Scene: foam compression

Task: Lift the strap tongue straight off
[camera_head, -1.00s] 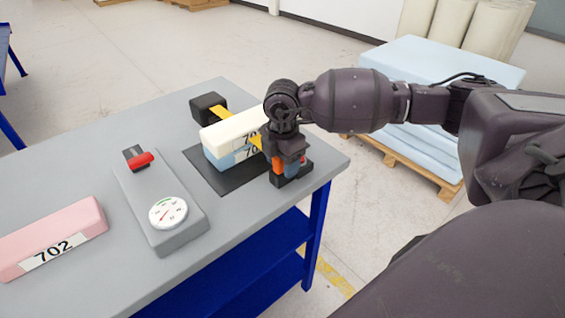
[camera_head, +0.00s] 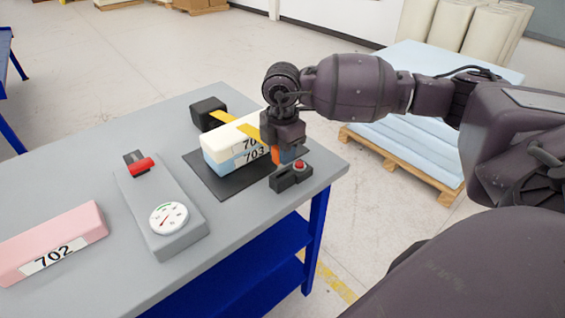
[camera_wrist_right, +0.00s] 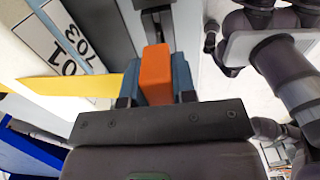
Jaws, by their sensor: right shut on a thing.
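My right gripper (camera_head: 287,153) is shut on the orange strap tongue (camera_head: 277,154). In the wrist view the orange tongue (camera_wrist_right: 156,70) sits between the two bluish fingers. The yellow strap (camera_head: 233,122) runs from the tongue over the foam to a black block (camera_head: 208,112). The black buckle (camera_head: 289,178) with a red button (camera_head: 299,165) stands at the table's right corner, below my fingers. A gap shows between the tongue and the buckle. The white foam block (camera_head: 225,134) lies on the blue foam block (camera_head: 232,163). My left gripper is not in view.
The foam stands on a black mat (camera_head: 213,184) on the grey table (camera_head: 120,115). A grey gauge unit (camera_head: 150,205) with a red handle and a pink block (camera_head: 55,240) lie to the left. A pallet of blue sheets (camera_head: 430,150) stands beyond the table.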

